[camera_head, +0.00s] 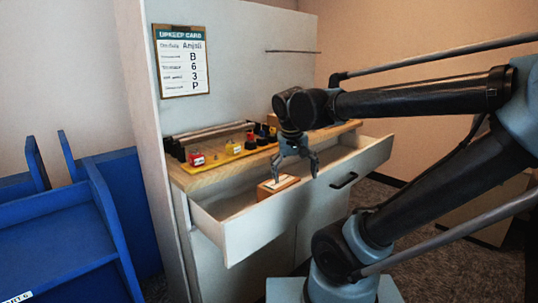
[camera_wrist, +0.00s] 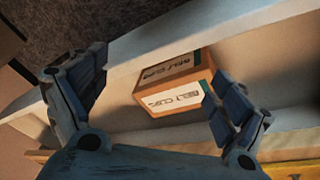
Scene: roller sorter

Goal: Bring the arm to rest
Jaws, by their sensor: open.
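My gripper (camera_head: 297,170) hangs from my arm over the open drawer (camera_head: 237,222) of the white cabinet. Its fingers are spread apart and hold nothing. In the wrist view my gripper (camera_wrist: 155,100) shows as two separated fingers at left and right. A small cardboard box (camera_wrist: 177,84) with white labels that seem to read "BELT CLIPS" lies in the drawer between and beyond the fingers. In the head view the box (camera_head: 278,187) sits just below my gripper. I cannot tell exactly how large the gap is.
A wooden ledge (camera_head: 220,174) above the drawer carries a yellow strip (camera_head: 225,156) with red, black and other small parts. An upkeep card (camera_head: 182,60) hangs on the back panel. Blue bins (camera_head: 60,240) stand at the left. The drawer's handle (camera_head: 344,180) faces front.

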